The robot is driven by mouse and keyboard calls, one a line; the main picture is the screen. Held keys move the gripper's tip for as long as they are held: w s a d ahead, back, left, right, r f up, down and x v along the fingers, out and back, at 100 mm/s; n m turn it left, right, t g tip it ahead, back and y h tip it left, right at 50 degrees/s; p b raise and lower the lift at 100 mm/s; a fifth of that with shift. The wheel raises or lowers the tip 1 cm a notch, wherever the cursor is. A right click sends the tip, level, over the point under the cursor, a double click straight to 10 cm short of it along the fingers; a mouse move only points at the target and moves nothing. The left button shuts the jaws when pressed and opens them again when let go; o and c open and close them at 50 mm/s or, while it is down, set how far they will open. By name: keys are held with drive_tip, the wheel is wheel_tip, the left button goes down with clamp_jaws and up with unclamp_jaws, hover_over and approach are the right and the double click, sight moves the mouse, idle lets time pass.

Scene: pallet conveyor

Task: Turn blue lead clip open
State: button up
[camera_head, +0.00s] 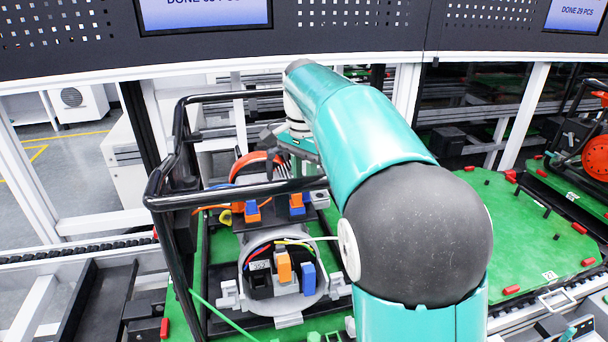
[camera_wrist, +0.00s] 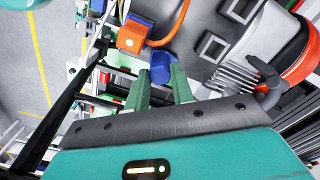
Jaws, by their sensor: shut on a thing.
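The blue lead clip (camera_wrist: 161,66) shows in the wrist view between the two green fingertips of my gripper (camera_wrist: 160,74), which is shut on it. Its lower part is hidden by the fingers. Beside it sits an orange block (camera_wrist: 131,38) with a blue lever (camera_wrist: 139,19) and an orange lead. In the head view my gripper (camera_head: 300,165) is over the far part of the black-framed unit, partly hidden by the arm and a black bar. Two orange and blue clips show there, one on the left (camera_head: 252,211) and one on the right (camera_head: 297,205).
A black tubular frame (camera_head: 255,196) surrounds the unit, with a bar close to my gripper. Nearer are an orange block (camera_head: 284,267) and a blue block (camera_head: 308,278) on a grey round housing. A green pallet (camera_head: 530,240) lies at right. Dark panels with screens (camera_head: 205,14) hang above.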

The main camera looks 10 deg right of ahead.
drive_tip(key=shift+m, duration=0.6)
drive_tip(key=o, duration=1)
wheel_tip(320, 180, up, 14)
drive_tip(key=shift+f, duration=0.1)
